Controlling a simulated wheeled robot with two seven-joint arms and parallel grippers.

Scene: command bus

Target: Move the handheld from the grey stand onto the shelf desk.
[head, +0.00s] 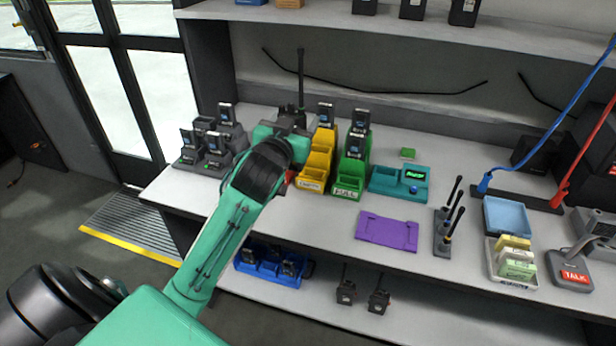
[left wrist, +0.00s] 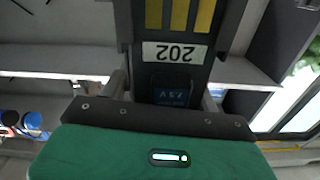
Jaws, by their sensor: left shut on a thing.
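My left gripper (head: 291,122) is shut on a black handheld, whose antenna (head: 301,76) points up over the white shelf desk (head: 400,238). In the left wrist view the handheld (left wrist: 174,78) fills the space between the fingers. My right gripper is out of view.
A yellow charger (head: 314,178) and a green charger (head: 350,181) stand just right of my gripper. Beyond them are a teal box (head: 385,183), a purple mat (head: 386,230) and upright antennas (head: 449,226). An upper shelf (head: 400,30) overhangs the back. Bare desk lies left of the purple mat.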

